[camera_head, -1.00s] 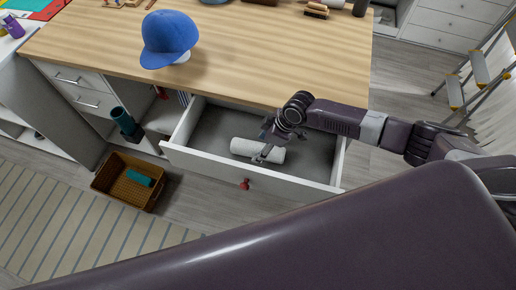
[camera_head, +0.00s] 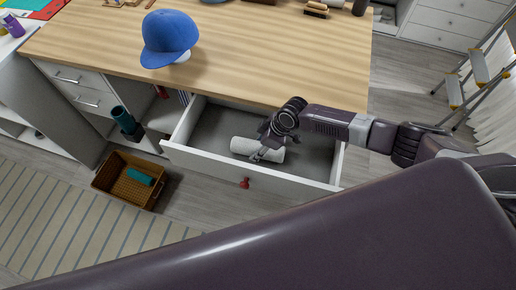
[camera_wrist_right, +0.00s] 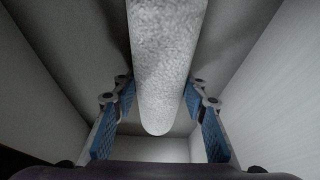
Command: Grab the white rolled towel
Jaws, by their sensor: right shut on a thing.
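The white rolled towel (camera_head: 241,145) lies in the open drawer (camera_head: 215,165), stretched roughly left to right. My right gripper (camera_head: 260,154) is down in the drawer at the towel's right part and partly covers it. In the right wrist view, the towel (camera_wrist_right: 166,60) runs between the two blue-padded fingers of the right gripper (camera_wrist_right: 160,108), one on each side. The right gripper is shut on the towel, which still lies low in the drawer. My left gripper is not in view.
The drawer's front panel has a red knob (camera_head: 245,183). The wooden worktop (camera_head: 270,60) overhangs the drawer's back, with a blue cap (camera_head: 168,35) on it. A wicker basket (camera_head: 115,190) stands on the floor at left. A step ladder (camera_head: 480,70) stands at right.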

